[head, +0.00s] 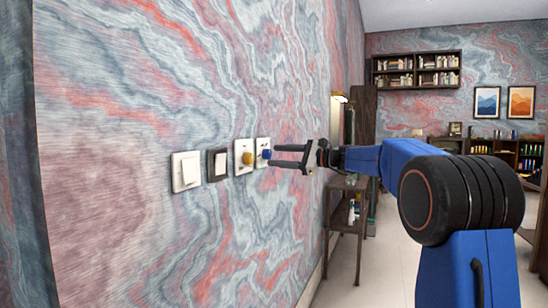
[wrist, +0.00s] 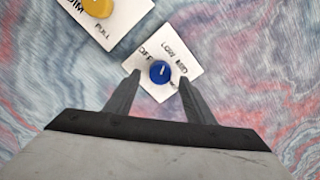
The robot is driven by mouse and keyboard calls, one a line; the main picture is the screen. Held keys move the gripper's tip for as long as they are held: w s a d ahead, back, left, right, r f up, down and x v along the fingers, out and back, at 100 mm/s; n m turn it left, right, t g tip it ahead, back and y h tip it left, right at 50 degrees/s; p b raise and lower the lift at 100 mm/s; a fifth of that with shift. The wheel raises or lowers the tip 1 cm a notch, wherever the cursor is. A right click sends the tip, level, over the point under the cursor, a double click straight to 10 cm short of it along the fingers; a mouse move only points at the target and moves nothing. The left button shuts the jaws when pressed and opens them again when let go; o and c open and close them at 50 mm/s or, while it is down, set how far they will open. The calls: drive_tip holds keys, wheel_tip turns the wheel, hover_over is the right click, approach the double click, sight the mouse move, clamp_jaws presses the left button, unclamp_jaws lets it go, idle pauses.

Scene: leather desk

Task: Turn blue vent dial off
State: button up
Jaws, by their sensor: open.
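The blue dial (head: 266,154) sits on a small white plate (head: 262,144) on the marbled wall, the rightmost of the row. In the wrist view the blue dial (wrist: 159,71) is near the middle, on its white plate (wrist: 177,54) marked OFF, LOW and MED, with another label partly hidden by a finger. A pale pointer line on the dial points up, toward the LOW and MED side. My gripper (head: 288,156) is open in front of the dial. In the wrist view its two fingers (wrist: 158,78) stand on either side of the dial, seemingly without touching it.
Left of it are a yellow dial (head: 247,158) on a white plate, a black-framed switch (head: 218,165) and a white switch (head: 186,171). A dark wooden side table (head: 347,215) stands beyond my gripper along the wall. The floor behind it is open.

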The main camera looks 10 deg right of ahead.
drive_tip(key=shift+x, duration=1.1)
drive_tip(key=c, duration=1.1)
drive_tip(key=shift+o, duration=0.2)
drive_tip(key=shift+n, duration=0.4)
drive_tip(key=n, duration=0.5)
drive_tip(key=shift+n, duration=0.4)
drive_tip(key=n, duration=0.5)
drive_tip(key=shift+n, duration=0.3)
